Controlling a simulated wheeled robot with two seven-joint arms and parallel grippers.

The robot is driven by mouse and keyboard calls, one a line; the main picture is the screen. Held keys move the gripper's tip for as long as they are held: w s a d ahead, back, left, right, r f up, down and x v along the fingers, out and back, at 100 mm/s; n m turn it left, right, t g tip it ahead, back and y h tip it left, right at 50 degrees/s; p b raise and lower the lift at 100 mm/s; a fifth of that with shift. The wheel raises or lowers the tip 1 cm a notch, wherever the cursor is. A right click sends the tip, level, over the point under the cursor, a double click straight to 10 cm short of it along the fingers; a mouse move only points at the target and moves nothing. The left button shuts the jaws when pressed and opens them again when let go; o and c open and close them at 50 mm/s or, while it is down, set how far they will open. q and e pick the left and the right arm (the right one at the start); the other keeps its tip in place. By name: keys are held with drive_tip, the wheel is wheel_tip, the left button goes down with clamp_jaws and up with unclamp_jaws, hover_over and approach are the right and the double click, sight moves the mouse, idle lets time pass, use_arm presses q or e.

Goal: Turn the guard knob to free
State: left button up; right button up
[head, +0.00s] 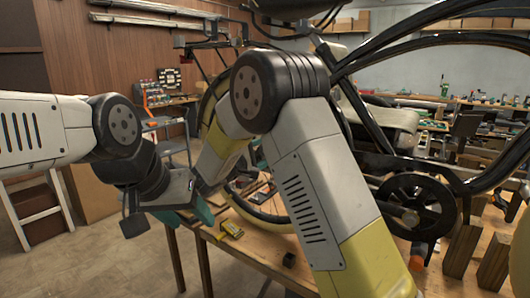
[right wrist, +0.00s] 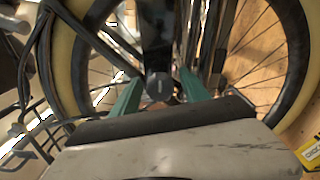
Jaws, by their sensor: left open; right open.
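My left gripper (head: 198,208) is at the left in the head view, beside the near table edge, with a teal finger showing. It is open, and I see nothing held in it. My right gripper's two teal fingers (right wrist: 158,92) stand apart in the right wrist view, on either side of a dark post with a small round dark cap (right wrist: 158,86). I cannot tell whether they touch it or whether it is the guard knob.
A pale-tyred spoked wheel (right wrist: 292,60) lies behind the right fingers. The trike's black frame tubes (head: 375,55) fill the right of the head view. A wooden table (head: 260,245) carries a yellow box (head: 231,229) and wooden blocks (head: 462,250). Open floor lies at the lower left.

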drive_tip(key=v, duration=0.7)
drive_tip(key=shift+s+a, duration=0.25)
drive_tip(key=shift+s, duration=0.05)
